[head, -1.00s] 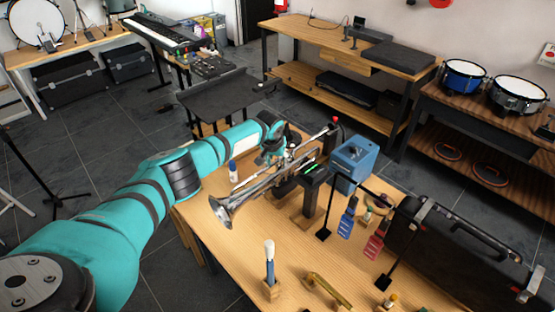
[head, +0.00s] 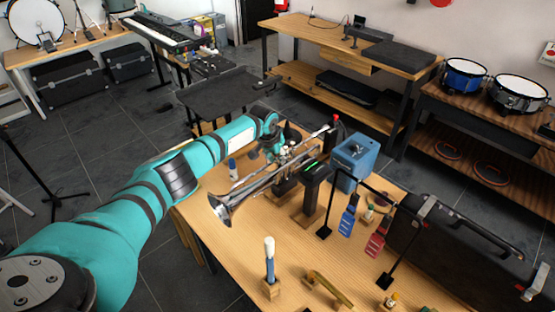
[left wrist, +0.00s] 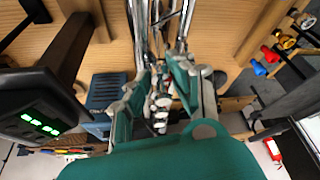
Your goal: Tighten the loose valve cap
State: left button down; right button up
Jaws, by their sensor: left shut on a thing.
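A silver trumpet (head: 250,190) lies on a dark stand on the wooden workbench, its bell toward the lower left. It also shows in the left wrist view (left wrist: 140,30), its tubing running in from the top. My left gripper (left wrist: 160,95) is at the valves. Its two fingers stand on either side of the valve cap (left wrist: 160,101), with several silver valve parts between them. In the head view my left gripper (head: 287,148) is above the trumpet's middle, partly hiding the valves. The cap's seating is too small to tell. My right gripper is not in view.
A dark device with green lights (head: 316,168) stands just right of the trumpet, close to the gripper. Behind it is a blue box (head: 354,160). A black rack (head: 345,180) holds blue and red tags. A blue-white brush (head: 269,260) stands in front. A black case (head: 450,245) lies right.

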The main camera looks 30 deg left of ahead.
pick_arm(q)
jog(key=shift+m, duration=0.4)
jog(key=c, duration=1.2)
grip_release()
jog(key=shift+o, duration=0.2)
jog(key=shift+r, duration=0.1)
jog(key=v, duration=1.1)
jog(key=shift+s+a+r, duration=0.25)
jog(key=shift+r, duration=0.1)
